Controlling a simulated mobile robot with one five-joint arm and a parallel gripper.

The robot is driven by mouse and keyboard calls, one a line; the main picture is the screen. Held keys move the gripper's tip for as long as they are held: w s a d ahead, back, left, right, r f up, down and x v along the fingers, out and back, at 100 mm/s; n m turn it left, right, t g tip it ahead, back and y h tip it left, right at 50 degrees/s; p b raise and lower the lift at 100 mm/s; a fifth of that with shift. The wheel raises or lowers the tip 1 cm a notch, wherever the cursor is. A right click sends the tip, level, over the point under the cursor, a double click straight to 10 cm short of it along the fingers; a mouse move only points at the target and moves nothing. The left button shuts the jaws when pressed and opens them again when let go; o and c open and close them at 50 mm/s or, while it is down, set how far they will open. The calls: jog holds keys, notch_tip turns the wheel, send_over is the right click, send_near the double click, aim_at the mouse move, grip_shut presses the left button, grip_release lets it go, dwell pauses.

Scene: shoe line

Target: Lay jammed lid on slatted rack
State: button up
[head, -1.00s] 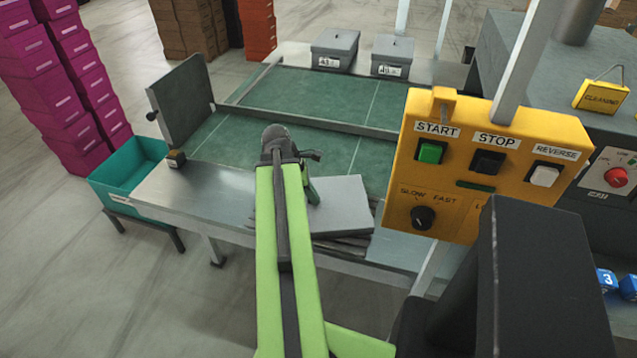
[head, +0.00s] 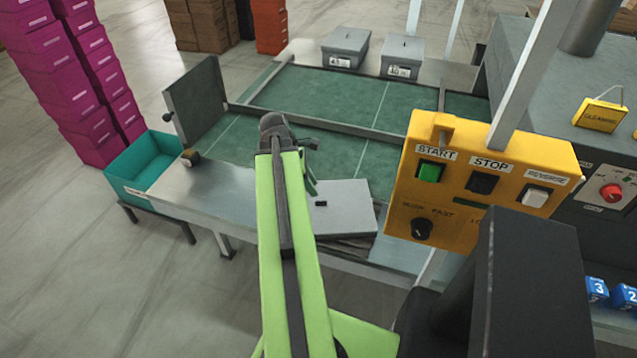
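A flat grey lid (head: 345,210) with a small dark mark on its top lies near the front right of the metal table. Dark slats, seemingly the slatted rack (head: 350,243), show under its front edge; most of the rack is hidden. My gripper (head: 311,187) is at the lid's left rear side, mostly behind my green arm. One green finger shows beside the lid's dark mark. I cannot see both fingertips or tell whether they touch the lid.
A yellow control panel (head: 480,190) stands close to the right of the lid. A teal bin (head: 150,160) is at the table's left end. Two grey lidded boxes (head: 345,48) (head: 402,56) stand at the back. The metal surface (head: 215,190) left of my arm is mostly bare.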

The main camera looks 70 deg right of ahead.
jog(key=p+v, duration=0.7)
jog(key=v, duration=0.3)
jog(key=shift+f, duration=0.1)
jog(key=w+a+n+t+h, duration=0.15)
jog(key=w+a+n, duration=0.35)
jog(key=w+a, duration=1.55)
jog(key=w+a+m+y, duration=0.1)
jog(key=w+a+m, duration=0.1)
jog(key=a, duration=0.7)
jog(key=w+a+f+m+t+y, duration=0.1)
jog(key=w+a+m, duration=0.2)
jog(key=a, duration=0.6)
jog(key=w+a+m+t+y, duration=0.1)
jog(key=w+a+m, duration=0.2)
jog(key=a, duration=0.7)
jog(key=shift+w+f+m, duration=0.25)
jog(key=shift+f+m, duration=0.15)
jog(key=shift+m, duration=0.7)
